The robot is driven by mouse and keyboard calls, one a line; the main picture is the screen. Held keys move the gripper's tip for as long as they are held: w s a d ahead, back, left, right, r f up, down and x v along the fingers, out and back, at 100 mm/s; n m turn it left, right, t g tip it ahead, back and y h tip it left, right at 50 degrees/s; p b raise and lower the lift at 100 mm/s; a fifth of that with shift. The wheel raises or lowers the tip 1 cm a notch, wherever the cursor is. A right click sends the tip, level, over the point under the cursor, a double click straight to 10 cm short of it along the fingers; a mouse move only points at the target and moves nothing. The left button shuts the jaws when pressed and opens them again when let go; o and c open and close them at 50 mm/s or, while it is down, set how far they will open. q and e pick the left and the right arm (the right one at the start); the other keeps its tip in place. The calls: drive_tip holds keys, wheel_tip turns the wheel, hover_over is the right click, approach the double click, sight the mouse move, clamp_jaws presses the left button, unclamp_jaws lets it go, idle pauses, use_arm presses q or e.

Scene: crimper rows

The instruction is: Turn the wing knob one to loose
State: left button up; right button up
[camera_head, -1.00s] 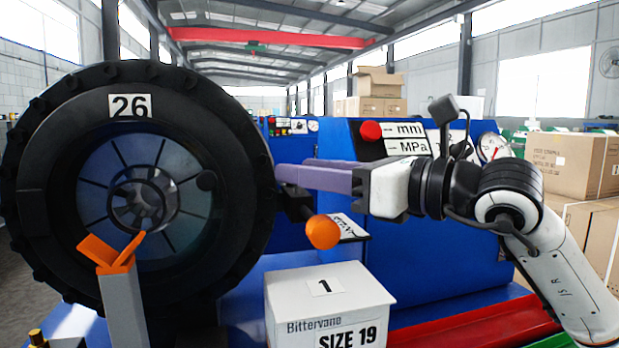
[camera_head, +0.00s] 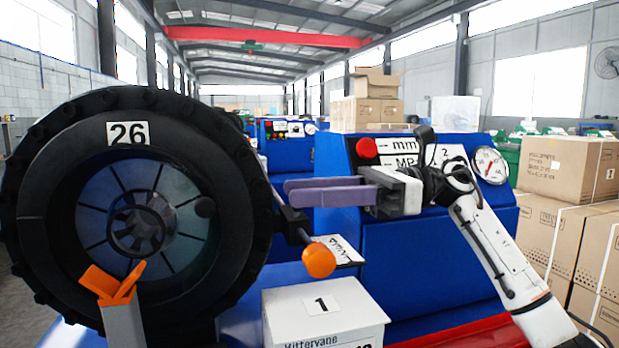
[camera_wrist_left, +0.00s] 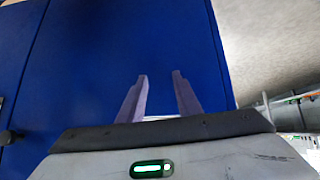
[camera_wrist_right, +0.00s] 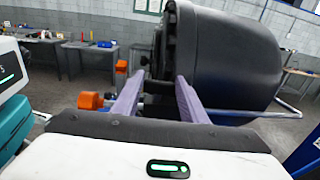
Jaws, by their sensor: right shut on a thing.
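An orange wing knob (camera_head: 115,285) stands on a grey post at the lower left in the head view, in front of the large black drum (camera_head: 40,190) marked 26. An orange ball (camera_head: 319,262) sits on a black lever (camera_head: 296,222) at the drum's right edge. My right gripper (camera_head: 286,191) reaches in from the right, its purple fingers around a dark part at the lever's upper end. The right wrist view shows its fingers (camera_wrist_right: 156,90) apart around that part, mostly hidden. My left gripper (camera_wrist_left: 160,95) is open and empty, facing a blue surface.
A blue machine (camera_head: 430,235) with a gauge (camera_head: 489,165) and red button is behind my right gripper. Brown cartons (camera_head: 562,165) are stacked at the right.

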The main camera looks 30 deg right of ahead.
drive_tip(key=shift+w+n+g+p, duration=0.1)
drive_tip(key=shift+n+g+p, duration=0.3)
drive_tip(key=shift+g, duration=0.2)
drive_tip(key=shift+f, duration=0.1)
drive_tip(key=o, duration=1)
drive_tip(key=shift+o, duration=0.2)
drive_tip(key=v, duration=1)
drive_tip(key=shift+d+b, duration=0.2)
drive_tip(key=shift+b, duration=0.25)
drive_tip(key=shift+w+f, duration=0.1)
